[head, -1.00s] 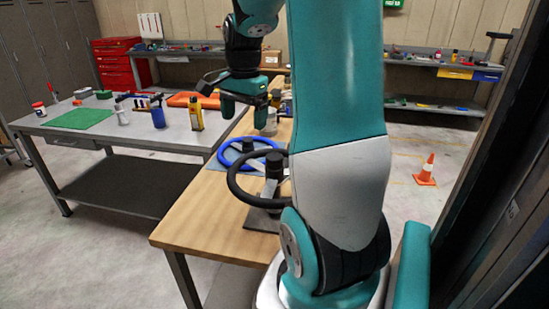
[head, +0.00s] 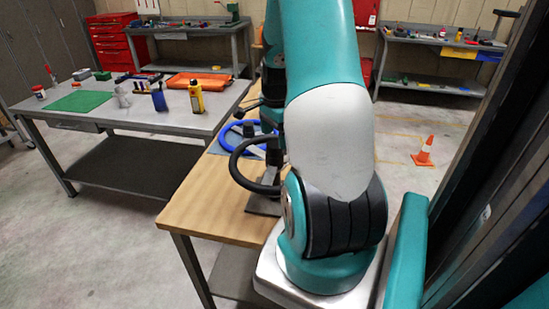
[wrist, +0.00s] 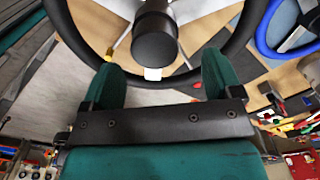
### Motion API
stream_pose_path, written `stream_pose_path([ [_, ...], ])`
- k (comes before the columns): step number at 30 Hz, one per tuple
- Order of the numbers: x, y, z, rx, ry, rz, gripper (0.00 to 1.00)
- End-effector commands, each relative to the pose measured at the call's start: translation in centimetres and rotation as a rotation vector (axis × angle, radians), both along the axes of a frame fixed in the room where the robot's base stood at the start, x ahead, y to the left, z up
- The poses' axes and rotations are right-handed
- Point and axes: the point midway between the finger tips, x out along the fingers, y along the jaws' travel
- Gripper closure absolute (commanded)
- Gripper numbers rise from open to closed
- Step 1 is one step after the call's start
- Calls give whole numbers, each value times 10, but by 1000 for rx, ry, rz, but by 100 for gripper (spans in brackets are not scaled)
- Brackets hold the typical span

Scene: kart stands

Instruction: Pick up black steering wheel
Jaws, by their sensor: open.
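The black steering wheel (head: 235,164) stands on a dark stand at the front part of the wooden table, partly hidden by my arm in the head view. In the wrist view the black steering wheel (wrist: 232,73) fills the top, with its round black hub in the middle. My gripper (wrist: 160,72) is open there, its two green fingers apart and overlapping the near part of the rim in the picture. I cannot tell whether they touch it. In the head view my gripper is hidden behind my arm.
A blue steering wheel (head: 226,130) is just behind the black one, and it also shows in the wrist view (wrist: 268,40). The wooden table (head: 195,208) has bare space at front left. A grey workbench (head: 140,113) with bottles stands left. An orange cone (head: 424,152) stands on the floor.

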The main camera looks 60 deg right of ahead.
Motion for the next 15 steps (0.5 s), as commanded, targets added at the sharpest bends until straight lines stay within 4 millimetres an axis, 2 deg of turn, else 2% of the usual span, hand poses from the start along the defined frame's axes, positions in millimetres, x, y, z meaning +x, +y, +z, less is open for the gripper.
stream_pose_path([
  [7, -1, 11, -28, 6, 4, 2, 15],
  [10, 0, 10, -43, 4, 3, 1, 15],
  [15, 0, 9, -52, 0, 1, 1, 15],
])
